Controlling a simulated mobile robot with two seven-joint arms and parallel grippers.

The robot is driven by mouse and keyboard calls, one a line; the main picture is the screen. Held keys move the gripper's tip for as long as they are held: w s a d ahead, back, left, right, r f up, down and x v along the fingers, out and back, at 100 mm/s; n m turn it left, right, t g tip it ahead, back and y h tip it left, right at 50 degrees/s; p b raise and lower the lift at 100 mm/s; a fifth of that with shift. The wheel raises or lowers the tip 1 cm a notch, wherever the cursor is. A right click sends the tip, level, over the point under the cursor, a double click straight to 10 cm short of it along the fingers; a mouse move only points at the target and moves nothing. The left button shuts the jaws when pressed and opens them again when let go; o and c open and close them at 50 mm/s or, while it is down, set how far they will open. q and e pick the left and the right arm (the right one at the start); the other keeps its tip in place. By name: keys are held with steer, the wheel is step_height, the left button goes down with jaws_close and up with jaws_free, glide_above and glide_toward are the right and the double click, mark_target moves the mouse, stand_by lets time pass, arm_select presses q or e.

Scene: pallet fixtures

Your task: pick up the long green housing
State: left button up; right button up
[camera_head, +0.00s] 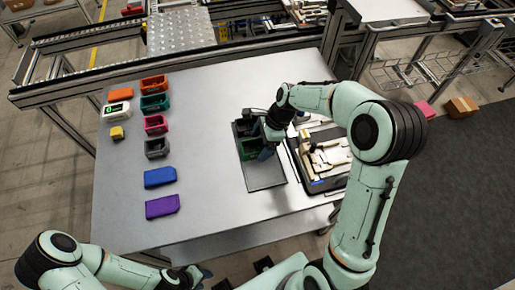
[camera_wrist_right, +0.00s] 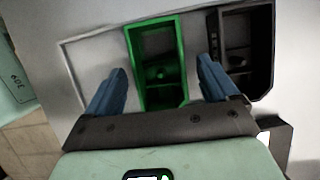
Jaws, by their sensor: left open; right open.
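The long green housing (camera_head: 248,149) sits on a dark grey tray (camera_head: 266,178) in the head view, partly hidden by my right gripper. In the right wrist view the green housing (camera_wrist_right: 158,62) is an open, hollow box lying between the two blue fingers. My right gripper (camera_wrist_right: 162,66) is open, with one finger on each side of the housing and gaps still visible. In the head view my right gripper (camera_head: 266,152) is over the tray. My left gripper (camera_head: 196,275) is open and empty near the bottom edge, away from the housing.
A black housing (camera_wrist_right: 247,45) stands right beside the green one, close to one finger. A fixture (camera_head: 325,158) with pale parts is to the right. Several coloured housings, including a blue one (camera_head: 160,177) and a purple one (camera_head: 162,206), line the table's left side. The table's middle is clear.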

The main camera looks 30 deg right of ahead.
steer(key=shift+a+f, duration=0.15)
steer(key=shift+f, duration=0.35)
steer(key=shift+w, duration=0.1)
steer(key=c, duration=1.1)
steer(key=shift+c, duration=0.2)
steer(key=shift+r, duration=0.2)
